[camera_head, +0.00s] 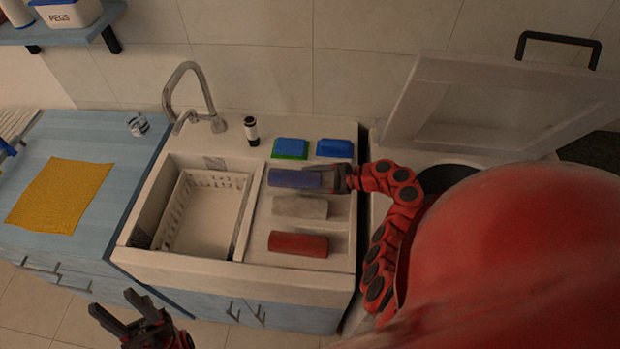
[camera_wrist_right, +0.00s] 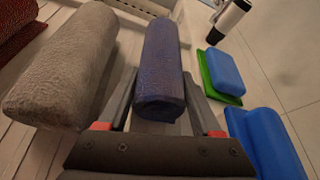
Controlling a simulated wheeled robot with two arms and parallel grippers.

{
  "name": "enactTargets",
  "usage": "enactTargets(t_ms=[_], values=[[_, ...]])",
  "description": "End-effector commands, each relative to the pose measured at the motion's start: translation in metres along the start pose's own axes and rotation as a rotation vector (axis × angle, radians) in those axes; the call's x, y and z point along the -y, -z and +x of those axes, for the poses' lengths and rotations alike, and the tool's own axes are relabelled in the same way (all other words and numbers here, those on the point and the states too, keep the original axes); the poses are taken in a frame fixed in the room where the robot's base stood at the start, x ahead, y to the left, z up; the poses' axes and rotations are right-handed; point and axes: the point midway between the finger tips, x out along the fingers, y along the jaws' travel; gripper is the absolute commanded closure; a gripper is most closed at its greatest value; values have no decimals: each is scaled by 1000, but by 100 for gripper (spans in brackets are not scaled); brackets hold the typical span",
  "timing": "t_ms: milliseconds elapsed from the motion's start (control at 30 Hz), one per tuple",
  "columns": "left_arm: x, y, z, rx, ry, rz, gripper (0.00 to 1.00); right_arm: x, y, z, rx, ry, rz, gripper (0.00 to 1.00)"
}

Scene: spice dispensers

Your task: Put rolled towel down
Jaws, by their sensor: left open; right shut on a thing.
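A rolled blue towel (camera_head: 292,179) lies across the top of the ribbed drainboard (camera_head: 262,228) right of the sink. My right gripper (camera_head: 338,179) is shut on its right end; in the right wrist view the blue towel (camera_wrist_right: 161,70) sits between the fingers (camera_wrist_right: 158,112). Whether the towel rests fully on the board I cannot tell. A rolled grey towel (camera_head: 300,207) and a rolled red towel (camera_head: 298,245) lie below it, apart and roughly parallel. My left gripper (camera_head: 120,312) is open and empty, low at the front left, away from the towels.
Two blue sponges (camera_head: 335,148) lie behind the towels, the left one with a green base (camera_head: 289,156). A dark-and-white bottle (camera_head: 251,131) stands by the faucet (camera_head: 190,95). A white basket (camera_head: 205,210) sits in the sink. A yellow cloth (camera_head: 60,196) lies on the left counter.

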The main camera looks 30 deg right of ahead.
Motion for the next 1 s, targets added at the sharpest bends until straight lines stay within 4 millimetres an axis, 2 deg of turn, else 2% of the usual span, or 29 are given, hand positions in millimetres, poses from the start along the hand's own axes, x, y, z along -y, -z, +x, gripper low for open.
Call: enactTargets(t_ms=[300,333,500,833,1000], values=[[0,0,-1,0,0,0,50,-1,2,1,1,1,-1,96],[0,0,-1,0,0,0,50,-1,3,1,0,0,-1,32],[0,0,0,0,0,0,50,-1,2,1,0,1,0,4],[0,0,0,0,0,0,50,0,0,-1,0,2,0,4],[0,-2,-8,0,0,0,50,0,4,-25,0,5,0,4]])
